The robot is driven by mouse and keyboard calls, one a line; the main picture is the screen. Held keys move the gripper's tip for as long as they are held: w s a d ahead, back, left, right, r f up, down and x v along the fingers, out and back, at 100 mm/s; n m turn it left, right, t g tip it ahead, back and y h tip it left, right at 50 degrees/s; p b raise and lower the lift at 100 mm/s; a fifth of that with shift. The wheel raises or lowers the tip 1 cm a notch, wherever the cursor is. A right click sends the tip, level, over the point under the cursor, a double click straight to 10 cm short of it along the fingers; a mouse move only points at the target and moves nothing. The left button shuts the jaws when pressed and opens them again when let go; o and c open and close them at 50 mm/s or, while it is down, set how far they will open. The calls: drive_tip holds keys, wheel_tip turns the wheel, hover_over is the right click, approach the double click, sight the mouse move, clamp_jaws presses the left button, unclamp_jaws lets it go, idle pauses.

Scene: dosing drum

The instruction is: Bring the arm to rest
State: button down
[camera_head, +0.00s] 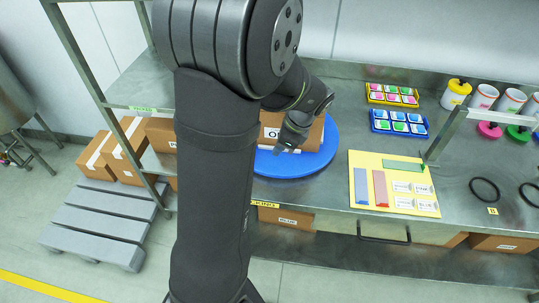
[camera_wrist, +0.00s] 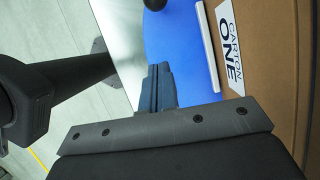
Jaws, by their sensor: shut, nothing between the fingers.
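My arm stands across the left middle of the head view, and my gripper (camera_head: 279,150) hangs low over the blue round plate (camera_head: 318,161). A cardboard carton (camera_head: 312,136) stands on the plate, partly hidden behind my gripper. In the wrist view my gripper (camera_wrist: 158,72) shows its fingers shut together with nothing between them. The carton (camera_wrist: 278,65) is close on the right there, with a label reading "CARTON ONE". The blue plate (camera_wrist: 172,40) lies beyond the fingertips. I cannot tell whether the gripper touches the carton.
The steel bench (camera_head: 340,218) carries a yellow board (camera_head: 383,203), a yellow tray (camera_head: 391,88) and a blue tray (camera_head: 376,129) of coloured items, and several paint-like cups. A metal post (camera_head: 440,140) rises at the right.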

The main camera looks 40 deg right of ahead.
sight(271, 167)
drive_tip(key=v, duration=0.3)
drive_tip(key=shift+s+r, duration=0.1)
drive_tip(key=shift+r, duration=0.2)
drive_tip(key=x, duration=0.9)
drive_tip(key=w, duration=0.1)
drive_tip(key=w+a, duration=0.1)
drive_tip(key=w+f, duration=0.1)
drive_tip(key=shift+a, duration=0.3)
drive_tip(key=shift+w+a, duration=0.3)
drive_tip(key=shift+w, duration=0.15)
drive_tip(key=shift+s, duration=0.1)
